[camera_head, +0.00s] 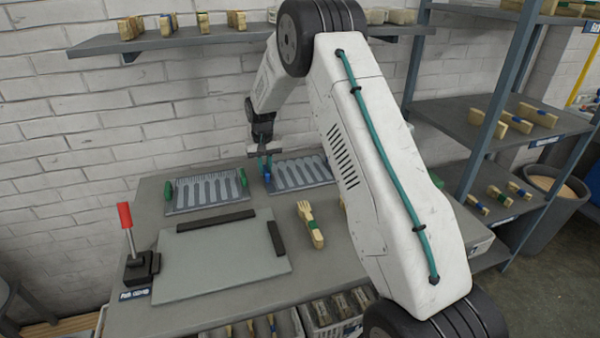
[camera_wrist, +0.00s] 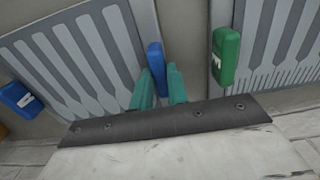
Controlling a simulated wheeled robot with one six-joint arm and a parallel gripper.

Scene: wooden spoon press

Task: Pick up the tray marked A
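Two grey trays with spoon-shaped grooves lie side by side at the back of the bench. The left tray in the head view (camera_head: 207,206) has green handles. The right tray (camera_head: 300,187) has blue handles; it shows at left in the wrist view (camera_wrist: 75,55). White marks on the handles are too small to read, so I cannot tell which tray is A. My gripper (camera_head: 264,161) points down at the blue-handled tray's left end.
A green handle (camera_wrist: 226,55) of the neighbouring tray is close to my fingers. A flat grey plate (camera_head: 215,262) with dark bars and a red-knobbed lever (camera_head: 125,217) are in front. A wall shelf (camera_head: 180,42) hangs behind.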

